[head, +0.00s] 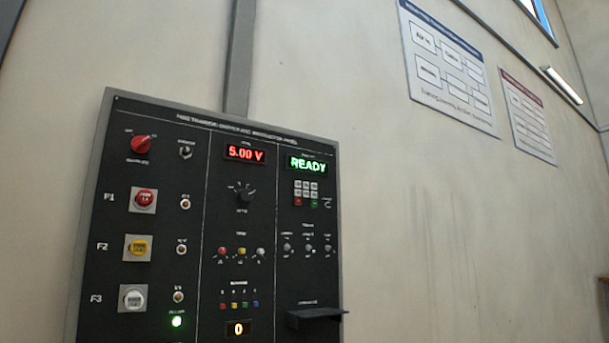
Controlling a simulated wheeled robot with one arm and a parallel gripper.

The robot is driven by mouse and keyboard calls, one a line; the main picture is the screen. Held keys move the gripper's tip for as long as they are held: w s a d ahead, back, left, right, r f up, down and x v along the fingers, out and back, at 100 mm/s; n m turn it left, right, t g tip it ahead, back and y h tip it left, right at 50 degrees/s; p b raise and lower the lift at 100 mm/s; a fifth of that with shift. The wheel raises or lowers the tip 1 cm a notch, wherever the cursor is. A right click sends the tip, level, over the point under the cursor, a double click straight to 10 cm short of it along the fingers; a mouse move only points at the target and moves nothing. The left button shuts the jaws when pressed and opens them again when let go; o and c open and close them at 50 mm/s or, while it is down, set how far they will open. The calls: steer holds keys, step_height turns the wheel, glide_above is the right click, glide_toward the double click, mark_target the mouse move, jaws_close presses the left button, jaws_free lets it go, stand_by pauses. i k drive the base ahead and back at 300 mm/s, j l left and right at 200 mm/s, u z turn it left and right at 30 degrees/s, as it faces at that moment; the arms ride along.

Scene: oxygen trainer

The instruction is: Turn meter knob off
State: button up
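The meter knob (243,194) is a black rotary knob in the middle column of a dark control panel (215,155). It sits below a red display (245,153) that reads 5.00 V. Small position labels around the knob are too blurred to read, and I cannot tell exactly which one it points to. My gripper is not in view.
A red rotary knob (141,145) and red, yellow and white buttons fill the panel's left column. A green READY display (307,165) and keypad (306,190) are at right. A small black shelf (315,314) juts out below. The wall to the right holds two posters.

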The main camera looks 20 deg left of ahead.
mark_target(242, 195)
steer(key=u, duration=1.3)
